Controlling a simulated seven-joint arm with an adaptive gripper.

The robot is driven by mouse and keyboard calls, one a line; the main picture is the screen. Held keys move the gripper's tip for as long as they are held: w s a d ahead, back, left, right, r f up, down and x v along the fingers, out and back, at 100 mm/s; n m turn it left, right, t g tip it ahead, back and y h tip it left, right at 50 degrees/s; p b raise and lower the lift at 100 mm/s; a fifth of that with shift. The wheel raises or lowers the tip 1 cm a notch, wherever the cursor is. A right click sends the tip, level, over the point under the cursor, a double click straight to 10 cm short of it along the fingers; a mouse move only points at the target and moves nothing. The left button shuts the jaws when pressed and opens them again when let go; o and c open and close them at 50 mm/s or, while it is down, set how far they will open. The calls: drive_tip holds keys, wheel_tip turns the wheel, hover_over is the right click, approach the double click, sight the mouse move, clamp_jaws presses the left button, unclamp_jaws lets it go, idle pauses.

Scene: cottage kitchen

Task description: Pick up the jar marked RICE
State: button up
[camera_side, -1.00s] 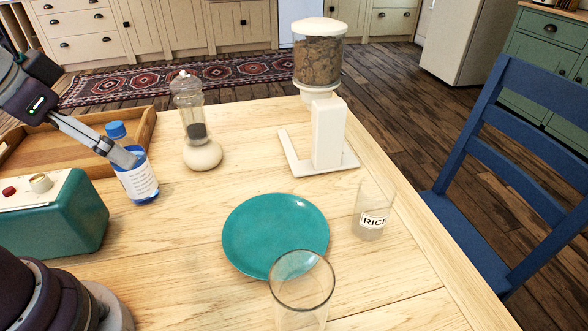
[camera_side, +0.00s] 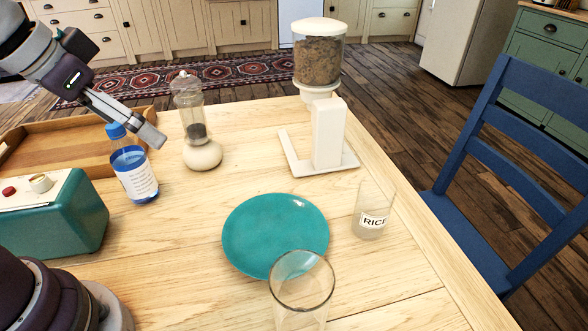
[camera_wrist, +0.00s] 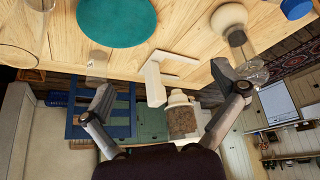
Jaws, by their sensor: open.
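The clear glass jar marked RICE (camera_side: 371,222) stands upright near the table's right edge, right of the teal plate, in the side view. In the wrist view a small clear vessel at the table edge (camera_wrist: 97,65) appears to be this jar; its label cannot be read there. My gripper (camera_side: 158,137) is at the upper left in the side view, above and behind the blue-capped bottle, far from the jar. In the wrist view its two fingers (camera_wrist: 172,101) are spread wide with nothing held between them.
A teal plate (camera_side: 275,234), an empty glass (camera_side: 301,290), a white dispenser (camera_side: 328,135), a pepper mill (camera_side: 199,130), a blue-capped bottle (camera_side: 134,172), a wooden tray (camera_side: 66,146) and a green appliance (camera_side: 55,222) stand on the table. A blue chair (camera_side: 495,180) is beyond the right edge.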

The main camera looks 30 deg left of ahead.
drive_tip(key=w+d+m+h, duration=0.1)
drive_tip(key=w+d, duration=0.5)
drive_tip(key=w, duration=0.2)
drive_tip(key=m+h, duration=0.1)
drive_tip(key=m, duration=0.2)
approach(369, 197)
drive_tip(key=a+x, duration=0.1)
drive_tip(key=x, duration=0.4)
drive_tip(key=d+x, duration=0.1)
drive_tip(key=x, duration=0.1)
drive_tip(key=shift+f, duration=0.2)
drive_tip(key=w+f, duration=0.3)
drive_tip(key=shift+w+d+f, duration=0.25)
drive_tip(key=shift+d+f, duration=0.05)
drive_tip(key=shift+d, duration=0.05)
drive_tip(key=shift+w+d+f, duration=0.15)
drive_tip(key=shift+w+f, duration=0.2)
drive_tip(key=shift+f, duration=0.25)
drive_tip(key=c, duration=1.3)
